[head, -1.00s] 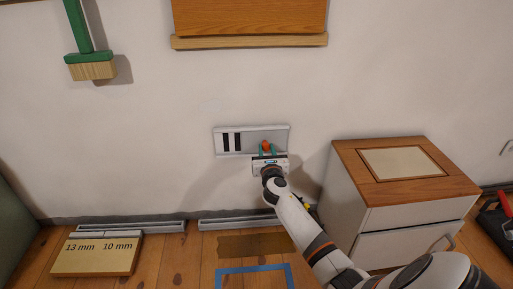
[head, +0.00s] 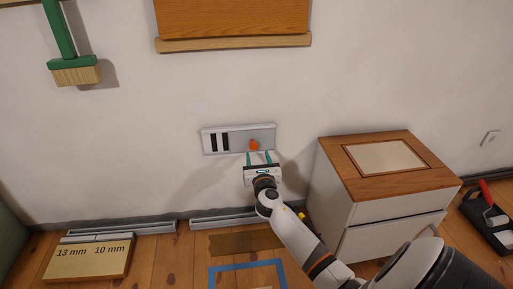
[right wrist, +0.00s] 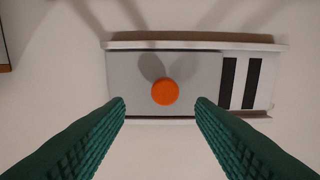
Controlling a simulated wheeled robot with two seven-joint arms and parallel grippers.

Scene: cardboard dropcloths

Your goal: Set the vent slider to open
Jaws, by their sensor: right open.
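The vent (head: 239,152) is a pale grey panel on the wall, with two dark slots (head: 220,142) showing at its left end. Its slider plate carries a round orange knob (head: 254,145) and covers the rest of the panel. In the right wrist view the knob (right wrist: 165,91) lies ahead of and between the fingertips, with the slots (right wrist: 240,83) to its right. My right gripper (head: 258,155) is open and empty, just short of the knob, with its teal fingers pointing at the panel and not touching the knob. My left gripper is not in view.
A white cabinet (head: 390,215) with a wooden top stands right of the vent, close to my right arm. A wooden board (head: 232,42) hangs above, and a green brush (head: 72,68) hangs at the upper left. The wall around the vent is bare.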

